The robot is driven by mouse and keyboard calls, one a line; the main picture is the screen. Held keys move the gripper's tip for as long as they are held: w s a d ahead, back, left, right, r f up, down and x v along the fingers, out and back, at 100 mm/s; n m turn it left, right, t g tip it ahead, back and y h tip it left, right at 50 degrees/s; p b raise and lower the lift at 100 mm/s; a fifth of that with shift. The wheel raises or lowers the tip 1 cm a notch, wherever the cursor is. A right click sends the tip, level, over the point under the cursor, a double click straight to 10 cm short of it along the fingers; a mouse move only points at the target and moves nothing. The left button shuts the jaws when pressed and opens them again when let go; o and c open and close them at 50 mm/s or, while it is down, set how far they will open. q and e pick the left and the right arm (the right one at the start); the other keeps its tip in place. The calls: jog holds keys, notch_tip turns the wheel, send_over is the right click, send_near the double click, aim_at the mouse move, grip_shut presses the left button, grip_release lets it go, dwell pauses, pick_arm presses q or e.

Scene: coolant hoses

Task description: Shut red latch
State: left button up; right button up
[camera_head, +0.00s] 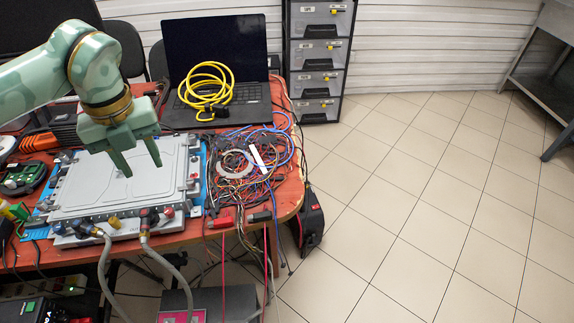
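A grey battery-like plate unit (85,190) lies on the red table. Two grey coolant hoses (102,262) run down from connectors at its front edge. A dark connector with reddish parts (148,218) sits at the front edge, right of the middle. A small red piece (168,212) shows just right of it; I cannot tell whether this is the red latch or whether it is open or shut. My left gripper (143,171) is above the plate, behind the connectors. Its two fingers are apart, pointing down, with nothing between them. My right gripper is not in view.
Tangled wires (243,165) cover the table right of the plate. A laptop (219,75) with a coiled yellow cable (206,87) stands at the back. Red-handled clips (222,220) lie at the front table edge. The tiled floor (420,190) to the right is clear.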

pick_arm(q)
jog(key=s+d+f+m+g+h, duration=0.1)
jog(key=s+d+m+h, duration=0.2)
jog(key=d, duration=0.5)
jog(key=s+d+f+m+h, duration=0.15)
jog(key=d+h, duration=0.25)
jog(key=d, duration=0.4)
jog(key=s+d+r+h, duration=0.1)
jog(key=d+r+h, duration=0.1)
jog(key=d+h, duration=0.2)
jog(key=s+d+r+t+h+p, duration=0.1)
jog(key=d+r+h, duration=0.1)
jog(key=d+h, duration=0.3)
jog(key=shift+d+r, duration=0.35)
jog(key=shift+d, duration=0.05)
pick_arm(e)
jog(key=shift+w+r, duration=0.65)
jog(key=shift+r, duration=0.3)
pick_arm(q)
jog(key=shift+c, duration=1.4)
